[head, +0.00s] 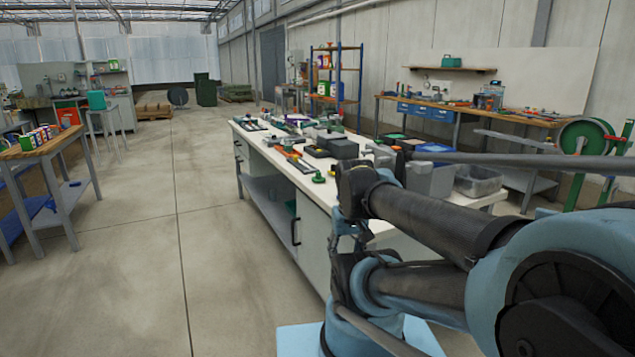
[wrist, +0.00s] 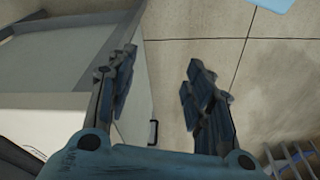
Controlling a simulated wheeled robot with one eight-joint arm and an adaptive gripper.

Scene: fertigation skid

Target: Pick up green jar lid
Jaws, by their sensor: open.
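My gripper (wrist: 161,62) is open and empty in the wrist view, its two dark fingers spread over bare floor beside a pale cabinet. No green jar lid can be made out for certain. In the head view a small round green item (head: 318,177) lies near the front edge of the white-topped workbench (head: 308,183); it is too small to tell whether it is a lid. My arm crosses the right side of the head view and hides part of the bench.
Tools and dark boxes (head: 340,148) crowd the workbench top. A clear grey bin (head: 478,181) stands at its right end. A wooden table (head: 50,143) stands at the left. The concrete floor (head: 150,230) between them is open.

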